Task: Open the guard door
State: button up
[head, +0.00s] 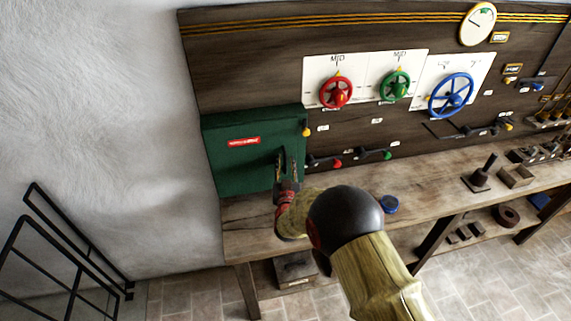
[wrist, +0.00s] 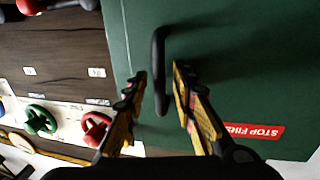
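The guard door (head: 235,165) is a green panel with a red label (head: 244,141), at the left end of the dark board; it looks shut. In the wrist view the green door (wrist: 235,60) fills the right side, its label upside down. A black bar handle (wrist: 158,50) stands out from it near its edge. My gripper (head: 287,155) is in front of the door's lower right part. In the wrist view my gripper (wrist: 160,70) is open, with one fingertip on each side of the handle and gaps showing. In the head view the gripper hides the handle.
A wooden bench (head: 420,212) runs below the board, with a blue round item (head: 390,204) on it. Red (head: 335,92), green (head: 395,86) and blue (head: 450,95) handwheels and several levers are right of the door. A black rail (head: 70,250) stands at lower left by the white wall.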

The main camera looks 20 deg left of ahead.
jog(key=c, duration=0.3)
jog(key=c, duration=0.4)
grip_shut()
dwell(0.3)
